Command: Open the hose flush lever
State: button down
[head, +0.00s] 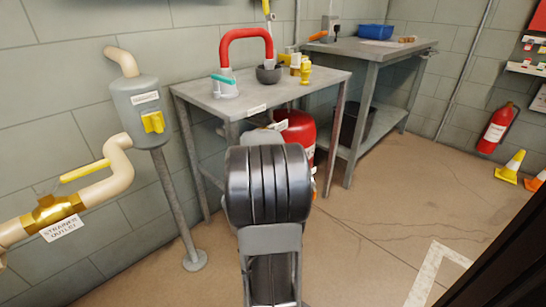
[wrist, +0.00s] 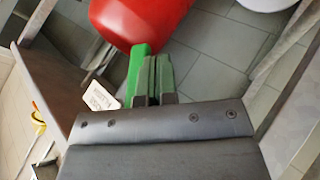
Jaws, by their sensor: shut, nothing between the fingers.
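In the wrist view my gripper (wrist: 158,80) is shut, its dark fingertips together with nothing between them. A bright green bar (wrist: 138,72) lies right beside the fingers, on their left. It may be a lever, and I cannot tell whether the fingers touch it. A white tag (wrist: 100,93), unreadable here, is left of it, and a rounded red body (wrist: 138,20) is just beyond the fingertips. In the head view my arm hides my gripper. A teal lever (head: 223,79) sits on a white fitting on the metal table. No readable label names the hose flush lever.
The metal table (head: 210,104) carries a red bent hose (head: 246,34), a dark bowl (head: 268,75) and a brass fitting (head: 305,73). A red tank (head: 300,130) stands beneath. A pipe with a yellow lever (head: 85,171) is at left. Floor at right is mostly clear.

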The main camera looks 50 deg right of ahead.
jog(key=s+a+r+p, duration=0.1)
jog(key=s+a+r, duration=0.1)
jog(key=a, duration=1)
jog(key=shift+p, duration=0.4)
jog(key=s+a+y, duration=0.1)
jog(key=a+y, duration=0.2)
jog(key=a, duration=0.7)
jog(key=s+a+f+n+y+p, duration=0.1)
jog(key=s+a+y, duration=0.1)
jog(key=a, duration=0.8)
jog(key=s+a+n+g+y+p, duration=0.1)
jog(key=a+y, duration=0.3)
jog(key=a, duration=0.6)
jog(key=shift+s+a+f, duration=0.15)
jog(key=shift+s+a, duration=0.15)
jog(key=shift+a, duration=0.05)
jog(key=shift+a+n, duration=0.1)
jog(key=shift+n, duration=0.2)
